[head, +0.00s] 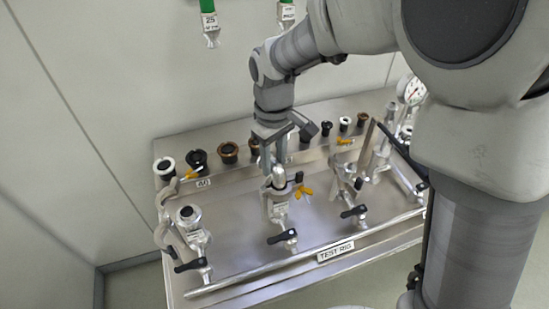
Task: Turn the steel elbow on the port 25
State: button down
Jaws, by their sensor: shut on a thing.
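My gripper (274,166) points down over the middle of the test rig bench. It is shut on the top of a bright steel fitting, which looks like the steel elbow (279,178). The elbow sits on a steel port assembly (279,208) with a small label and a yellow handle beside it. The label is too small to read, so I cannot tell the port's number here. My fingers and wrist hide part of the elbow and what lies behind it.
The steel bench (240,256) carries a TEST RIG plate (336,251) and several black-handled valves, one at the left (194,265). A row of dark and pale fittings, including a brown one (228,152), lines the back. A gauge (411,90) stands at right.

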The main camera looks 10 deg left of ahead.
jog(key=shift+s+a+n, duration=0.1)
jog(key=shift+s+n, duration=0.1)
jog(key=shift+n, duration=1.1)
jog(key=shift+s+a+n+p, duration=0.15)
jog(key=shift+n+p, duration=0.25)
jog(key=shift+n, duration=1)
jog(key=shift+s+n+p, duration=0.25)
jog(key=shift+n+p, duration=0.1)
jog(key=shift+n, duration=0.95)
